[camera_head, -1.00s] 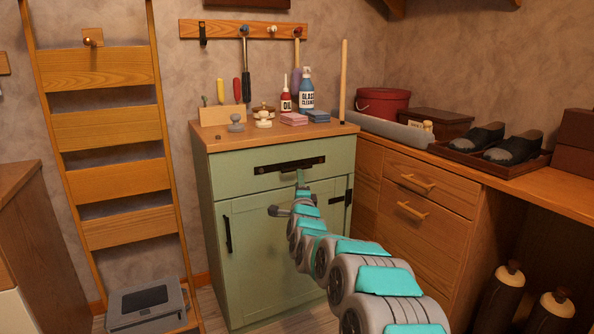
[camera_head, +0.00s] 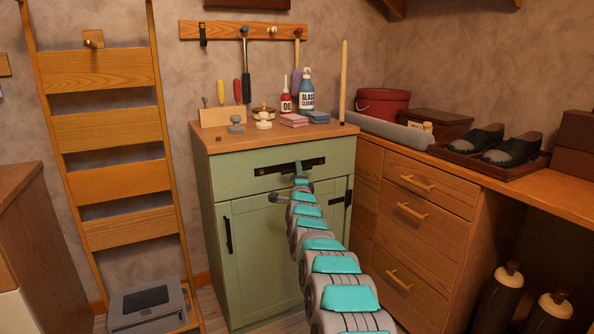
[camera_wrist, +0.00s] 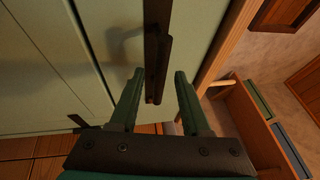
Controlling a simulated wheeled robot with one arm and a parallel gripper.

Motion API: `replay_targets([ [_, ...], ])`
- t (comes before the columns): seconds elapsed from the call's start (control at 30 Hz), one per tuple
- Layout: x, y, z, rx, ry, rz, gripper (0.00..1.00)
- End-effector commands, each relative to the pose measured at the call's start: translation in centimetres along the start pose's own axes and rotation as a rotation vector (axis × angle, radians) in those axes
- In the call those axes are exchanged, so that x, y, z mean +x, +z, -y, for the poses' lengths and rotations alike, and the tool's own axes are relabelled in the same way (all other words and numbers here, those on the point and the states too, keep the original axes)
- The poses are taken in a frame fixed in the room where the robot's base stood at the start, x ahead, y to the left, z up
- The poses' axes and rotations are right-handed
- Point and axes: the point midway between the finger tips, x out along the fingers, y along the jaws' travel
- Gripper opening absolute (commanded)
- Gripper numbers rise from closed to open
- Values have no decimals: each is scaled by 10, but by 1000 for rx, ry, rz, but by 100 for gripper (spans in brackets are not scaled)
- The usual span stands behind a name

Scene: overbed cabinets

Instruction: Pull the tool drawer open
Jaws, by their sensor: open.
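The tool drawer (camera_head: 225,178) is the top drawer of the green cabinet (camera_head: 262,245) and its front sits flush, shut. Its dark bar handle (camera_head: 270,170) runs across the front. In the wrist view the handle (camera_wrist: 157,50) runs up the picture, and its near end shows between my fingers. My gripper (camera_wrist: 159,74) is open, one green finger on each side of the handle, with gaps visible beside it. In the head view my gripper (camera_head: 299,168) is at the right part of the handle, and my arm hides some of the cabinet front below.
Bottles, a tool block (camera_head: 222,115) and sponges stand on the cabinet top. A wooden desk with drawers (camera_head: 415,210) stands close on the right. A ladder (camera_head: 110,130) stands left.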

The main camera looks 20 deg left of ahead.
Motion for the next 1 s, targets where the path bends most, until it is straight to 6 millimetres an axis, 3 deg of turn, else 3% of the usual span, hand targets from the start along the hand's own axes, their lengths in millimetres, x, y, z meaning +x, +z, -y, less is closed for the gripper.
replay_targets([
  [0.7,13,2,-1,-2,2,2,47],
  [1.0,13,2,-1,-2,1,2,14],
])
